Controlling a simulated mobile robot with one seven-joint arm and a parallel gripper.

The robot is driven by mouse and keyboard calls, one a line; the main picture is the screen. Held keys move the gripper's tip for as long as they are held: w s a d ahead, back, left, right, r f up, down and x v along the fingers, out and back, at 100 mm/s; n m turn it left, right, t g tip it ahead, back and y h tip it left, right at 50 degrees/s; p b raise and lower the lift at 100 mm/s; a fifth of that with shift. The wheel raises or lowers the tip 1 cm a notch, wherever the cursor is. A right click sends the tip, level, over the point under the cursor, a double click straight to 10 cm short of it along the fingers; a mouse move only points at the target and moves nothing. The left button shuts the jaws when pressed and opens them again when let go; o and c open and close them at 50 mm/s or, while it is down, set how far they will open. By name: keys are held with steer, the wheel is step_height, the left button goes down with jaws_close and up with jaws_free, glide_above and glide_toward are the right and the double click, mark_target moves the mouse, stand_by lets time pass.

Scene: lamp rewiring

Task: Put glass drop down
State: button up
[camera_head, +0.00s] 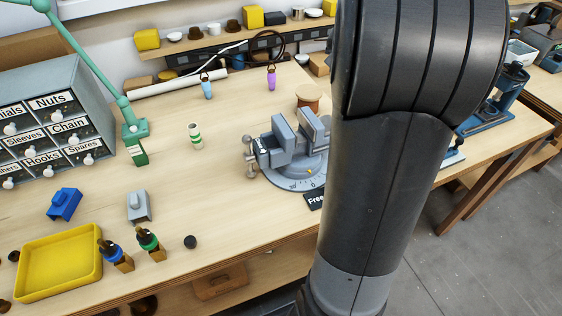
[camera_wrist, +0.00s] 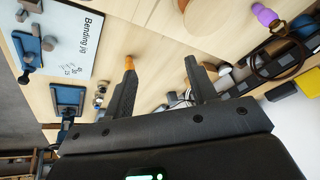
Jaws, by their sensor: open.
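A pale blue glass drop (camera_head: 207,88) and a purple glass drop (camera_head: 271,79) lie apart toward the back of the workbench (camera_head: 235,115), each with a dark loop at its top. The purple drop also shows in the wrist view (camera_wrist: 265,14), at upper right. My gripper (camera_wrist: 160,61) is open, with nothing seen held between its fingers. A small orange piece (camera_wrist: 129,62) shows at the left fingertip; I cannot tell what it is or whether it touches the finger. In the head view my arm hides the gripper and the bench behind it.
A grey vise (camera_head: 290,150) stands mid-bench beside a wooden spool (camera_head: 308,102). A labelled drawer cabinet (camera_head: 60,120), green lamp base (camera_head: 135,130) and yellow tray (camera_head: 60,262) are at left. The Bending jig board (camera_wrist: 75,40) lies left in the wrist view.

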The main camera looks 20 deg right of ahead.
steer(key=s+a+r+n+t+y, duration=0.1)
steer(key=s+a+n, duration=0.2)
steer(key=s+a, duration=0.7)
steer(key=s+a+r+n+t+y, duration=0.1)
steer(key=s+a+n, duration=0.4)
steer(key=a, duration=0.8)
steer(key=s+a+f+n, duration=0.1)
steer(key=s+a+f, duration=0.2)
steer(key=s+a, duration=0.2)
steer(key=s, duration=0.3)
steer(key=shift+s+a, duration=0.2)
steer(key=shift+s, duration=0.05)
